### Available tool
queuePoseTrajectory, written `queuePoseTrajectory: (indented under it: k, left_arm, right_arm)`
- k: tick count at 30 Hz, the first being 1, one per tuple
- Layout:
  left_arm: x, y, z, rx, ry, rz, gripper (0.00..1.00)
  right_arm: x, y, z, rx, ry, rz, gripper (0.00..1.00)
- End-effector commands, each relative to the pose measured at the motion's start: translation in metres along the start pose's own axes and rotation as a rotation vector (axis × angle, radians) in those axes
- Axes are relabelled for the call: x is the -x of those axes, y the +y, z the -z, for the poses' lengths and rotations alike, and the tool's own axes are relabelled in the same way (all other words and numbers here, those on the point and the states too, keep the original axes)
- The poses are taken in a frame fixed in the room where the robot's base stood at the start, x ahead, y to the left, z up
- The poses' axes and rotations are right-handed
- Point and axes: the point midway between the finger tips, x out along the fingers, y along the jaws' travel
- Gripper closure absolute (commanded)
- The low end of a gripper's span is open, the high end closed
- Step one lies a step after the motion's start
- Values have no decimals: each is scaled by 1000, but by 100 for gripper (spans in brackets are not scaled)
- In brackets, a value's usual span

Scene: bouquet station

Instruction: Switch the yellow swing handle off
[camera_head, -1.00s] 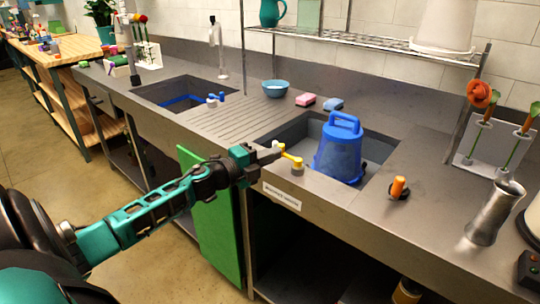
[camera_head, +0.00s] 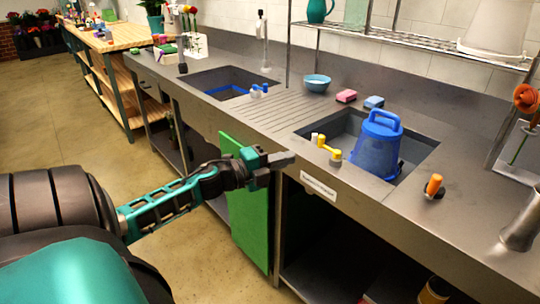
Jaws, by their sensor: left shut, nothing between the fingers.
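The yellow swing handle (camera_head: 328,148) sits on the counter's front rim, at the near left corner of the right sink (camera_head: 410,143). Its yellow arm slants back and left from a round base, beside a small pale knob. My left gripper (camera_head: 291,158) is in front of the counter edge, to the left of the handle and apart from it. Its fingers are shut and empty. My right gripper is not in view.
A blue bucket (camera_head: 376,150) stands in the right sink, close to the handle's right. An orange handle (camera_head: 433,186) stands farther right on the counter. A green panel (camera_head: 246,200) hangs below my left gripper. The ribbed drainboard (camera_head: 267,111) is clear.

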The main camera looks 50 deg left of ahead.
Motion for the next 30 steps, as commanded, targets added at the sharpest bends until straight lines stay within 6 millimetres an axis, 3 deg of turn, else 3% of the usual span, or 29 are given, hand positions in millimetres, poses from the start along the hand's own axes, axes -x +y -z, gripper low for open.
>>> queuePoseTrajectory:
  k: [9, 30]
  left_arm:
    - [32, 0, -2, 1, 1, 0, 100]
    - [35, 0, -2, 3, -1, 0, 100]
  right_arm:
    - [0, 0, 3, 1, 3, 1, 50]
    - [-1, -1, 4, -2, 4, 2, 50]
